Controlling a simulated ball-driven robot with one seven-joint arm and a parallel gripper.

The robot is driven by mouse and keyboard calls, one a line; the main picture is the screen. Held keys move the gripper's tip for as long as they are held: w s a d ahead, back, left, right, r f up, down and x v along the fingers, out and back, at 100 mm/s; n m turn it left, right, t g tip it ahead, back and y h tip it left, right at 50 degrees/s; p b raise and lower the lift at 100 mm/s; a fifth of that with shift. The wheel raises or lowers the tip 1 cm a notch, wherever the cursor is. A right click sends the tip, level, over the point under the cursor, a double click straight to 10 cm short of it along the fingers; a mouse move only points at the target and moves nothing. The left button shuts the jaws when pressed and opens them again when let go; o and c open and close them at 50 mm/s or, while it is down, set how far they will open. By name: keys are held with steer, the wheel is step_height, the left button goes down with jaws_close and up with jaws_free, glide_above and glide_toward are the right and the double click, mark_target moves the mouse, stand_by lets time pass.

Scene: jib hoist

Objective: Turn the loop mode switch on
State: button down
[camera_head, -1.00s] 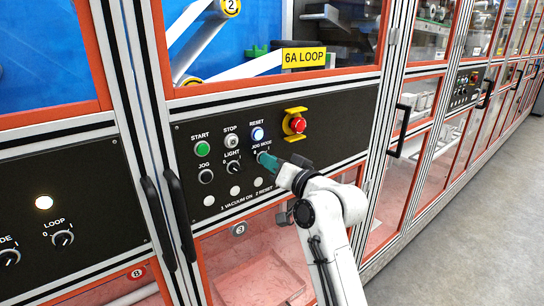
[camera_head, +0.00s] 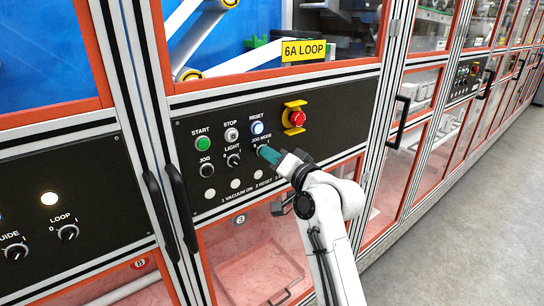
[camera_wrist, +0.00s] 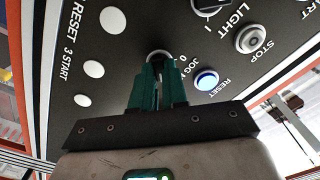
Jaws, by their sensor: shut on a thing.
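My gripper (camera_head: 264,151) is at the knob under the "JOG MODE" label on the black panel below the yellow "6A LOOP" sign (camera_head: 304,49). In the wrist view its green fingers (camera_wrist: 158,72) are shut on this jog mode switch (camera_wrist: 159,54). The fingers cover most of the knob, so I cannot tell which way it points. A separate black knob labelled "LOOP" (camera_head: 68,232) sits on the left panel, with a 0 mark at its left, well away from my gripper.
Around my gripper are the light switch (camera_head: 233,160), green start button (camera_head: 203,144), stop button (camera_head: 231,135), lit blue reset button (camera_head: 257,128) and red emergency stop (camera_head: 297,117). Black door handles (camera_head: 181,205) stick out between the panels. Open floor (camera_head: 470,240) lies at right.

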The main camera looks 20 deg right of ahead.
steer(key=c, duration=1.1)
jaws_free()
steer(key=shift+c, duration=0.2)
steer(key=shift+s, duration=0.1)
steer(key=b+v, duration=0.2)
steer(key=v, duration=0.8)
steer(key=shift+s+d, duration=0.15)
steer(key=shift+s, duration=0.15)
steer(key=s+d+f+n+g+h, duration=0.15)
steer(key=s+f+g, duration=0.45)
steer(key=s+f, duration=0.8)
steer(key=s+d+f+n+g+h, duration=0.1)
steer(key=s+f+n+g+h, duration=0.15)
steer(key=s+f+g, duration=0.95)
steer(key=s+d+f+n+t+h, duration=0.1)
steer(key=s+f, duration=0.9)
steer(key=s, duration=0.2)
steer(key=shift+s+d+f+t+h, duration=0.35)
steer(key=shift+s+t+h, duration=0.05)
